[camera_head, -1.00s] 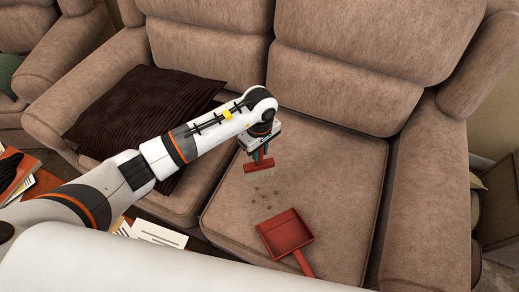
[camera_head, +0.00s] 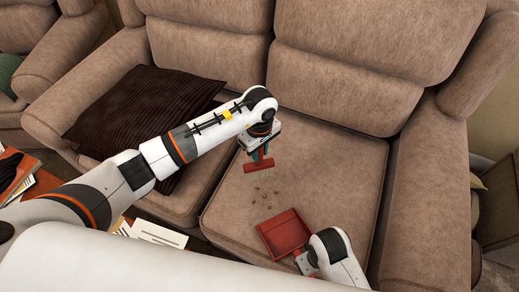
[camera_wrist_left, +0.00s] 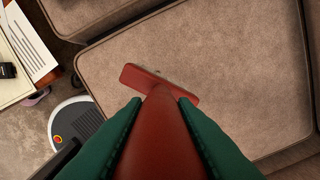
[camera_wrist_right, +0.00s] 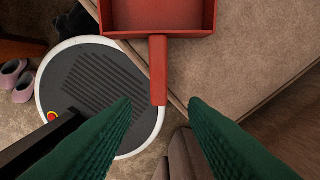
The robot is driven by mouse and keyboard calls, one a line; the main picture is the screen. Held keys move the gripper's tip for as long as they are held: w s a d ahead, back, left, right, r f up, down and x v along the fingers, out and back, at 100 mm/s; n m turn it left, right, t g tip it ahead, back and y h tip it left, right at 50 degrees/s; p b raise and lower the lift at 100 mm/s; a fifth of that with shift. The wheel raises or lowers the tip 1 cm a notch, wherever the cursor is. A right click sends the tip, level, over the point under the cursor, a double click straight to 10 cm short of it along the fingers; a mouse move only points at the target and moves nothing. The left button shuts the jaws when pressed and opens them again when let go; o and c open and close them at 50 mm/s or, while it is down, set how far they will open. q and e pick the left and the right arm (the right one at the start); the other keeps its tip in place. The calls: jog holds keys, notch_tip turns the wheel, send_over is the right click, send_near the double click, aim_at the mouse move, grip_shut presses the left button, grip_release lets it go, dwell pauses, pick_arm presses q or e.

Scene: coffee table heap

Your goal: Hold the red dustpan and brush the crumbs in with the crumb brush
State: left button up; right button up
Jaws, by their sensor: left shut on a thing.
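The crumb brush (camera_head: 257,166) has a red head with pale bristles. It is held above the seat cushion, just behind the small brown crumbs (camera_head: 263,192). My left gripper (camera_head: 262,152) is shut on its handle; the left wrist view shows the red brush (camera_wrist_left: 135,76) between the green fingers. The red dustpan (camera_head: 284,232) lies on the cushion near its front edge, in front of the crumbs. In the right wrist view my right gripper (camera_wrist_right: 159,101) is open, its fingers apart on either side of the dustpan handle (camera_wrist_right: 158,62). Contact with the handle does not show.
The sofa cushion (camera_head: 340,175) is clear around the crumbs. A dark brown pillow (camera_head: 140,110) lies on the seat at the left. A table with papers (camera_head: 158,234) stands at the lower left. The sofa armrest (camera_head: 430,200) bounds the right side.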

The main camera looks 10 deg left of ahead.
jog(key=shift+w+a+f, duration=0.15)
jog(key=shift+f, duration=2.15)
jog(key=shift+w+a+f, duration=0.1)
jog(key=shift+a+f, duration=0.05)
jog(key=shift+f, duration=2.1)
jog(key=c, duration=0.8)
